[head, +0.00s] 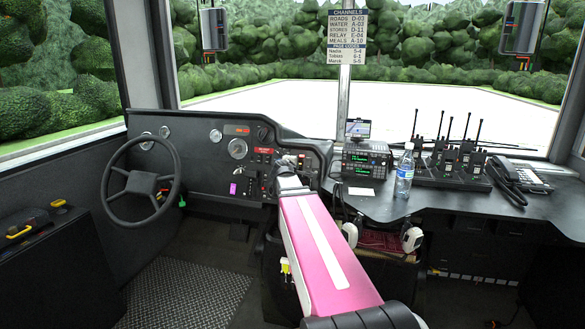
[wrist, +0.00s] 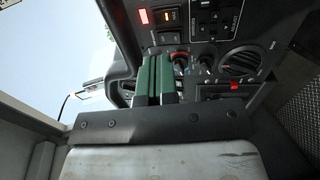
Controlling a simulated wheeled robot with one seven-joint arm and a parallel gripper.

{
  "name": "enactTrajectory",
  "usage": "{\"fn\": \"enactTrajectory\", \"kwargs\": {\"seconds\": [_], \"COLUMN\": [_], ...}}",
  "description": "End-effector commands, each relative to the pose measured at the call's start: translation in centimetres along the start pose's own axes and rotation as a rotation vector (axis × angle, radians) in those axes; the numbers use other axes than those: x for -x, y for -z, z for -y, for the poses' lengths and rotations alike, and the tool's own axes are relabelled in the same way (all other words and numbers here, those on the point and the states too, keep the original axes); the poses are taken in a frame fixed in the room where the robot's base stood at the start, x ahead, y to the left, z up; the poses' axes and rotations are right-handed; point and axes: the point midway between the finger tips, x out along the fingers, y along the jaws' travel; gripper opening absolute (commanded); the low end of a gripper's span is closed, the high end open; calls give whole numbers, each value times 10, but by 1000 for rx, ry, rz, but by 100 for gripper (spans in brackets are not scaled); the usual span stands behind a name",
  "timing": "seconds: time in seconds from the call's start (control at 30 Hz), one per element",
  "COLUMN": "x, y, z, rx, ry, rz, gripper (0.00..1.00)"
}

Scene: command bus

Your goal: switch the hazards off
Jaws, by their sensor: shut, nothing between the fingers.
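The dash switch panel (head: 262,165) is right of the steering wheel in the head view, and my arm covers part of it. In the wrist view, a red-lit switch (wrist: 143,16) and a dark switch with an orange-lit mark (wrist: 170,15) sit side by side at the top. Their markings are too small to tell which is the hazard switch. My gripper's green fingers (wrist: 156,60) are together and empty, in front of the panel, below these switches in the picture. In the head view my gripper (head: 289,170) is at the panel's right part; contact cannot be told.
Knobs (wrist: 205,64) and a round vent (wrist: 242,60) lie right of my fingers in the wrist view. The steering wheel (head: 143,184) stands left. A water bottle (head: 404,172), radios (head: 440,160) and a phone (head: 520,176) are on the right counter.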

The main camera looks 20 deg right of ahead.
Motion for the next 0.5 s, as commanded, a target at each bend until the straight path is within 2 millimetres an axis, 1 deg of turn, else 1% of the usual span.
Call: {"fn": "enactTrajectory", "kwargs": {"seconds": [0.03,0.3,0.4,0.5], "x": [-14,-65,-81,-93], "y": [1,1,2,1], "z": [0,0,-1,0], "rx": [0,0,0,0], "ry": [1,1,0,0], "rz": [1,1,0,0], "gripper": [0,0,0,0]}}
